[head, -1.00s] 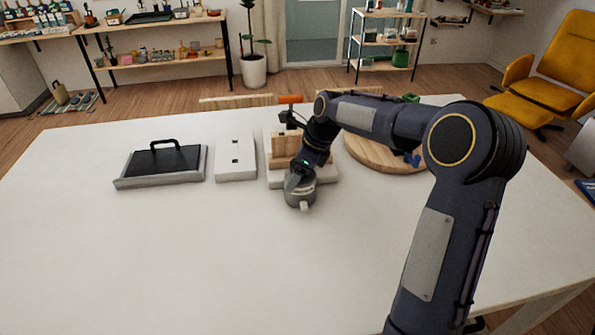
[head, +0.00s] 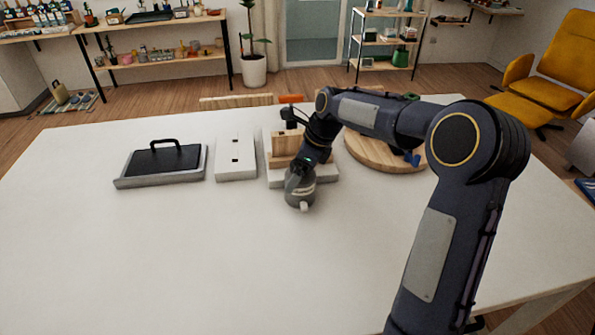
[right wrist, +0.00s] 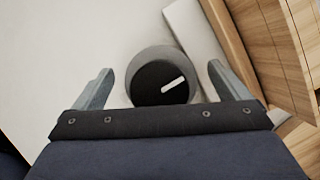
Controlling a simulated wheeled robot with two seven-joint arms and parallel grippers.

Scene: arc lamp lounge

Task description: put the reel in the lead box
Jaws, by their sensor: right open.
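The reel (head: 300,196) is a grey round body with a small pale crank knob, upright on the white table in front of a wooden box. My right gripper (head: 302,172) is over it from above and behind. In the right wrist view the open fingers (right wrist: 160,72) stand on either side of the reel (right wrist: 150,88), whose dark round face carries a white bar. I cannot tell whether they touch it. A wooden box (head: 284,143) on a white base is partly hidden by my arm. I cannot tell whether it is the lead box. My left gripper is out of view.
A grey tray with a black handled lid (head: 165,160) and a white slotted block (head: 235,160) stand left of the reel. A round wooden board (head: 372,152) lies to the right, partly behind my arm. The front left of the table is clear.

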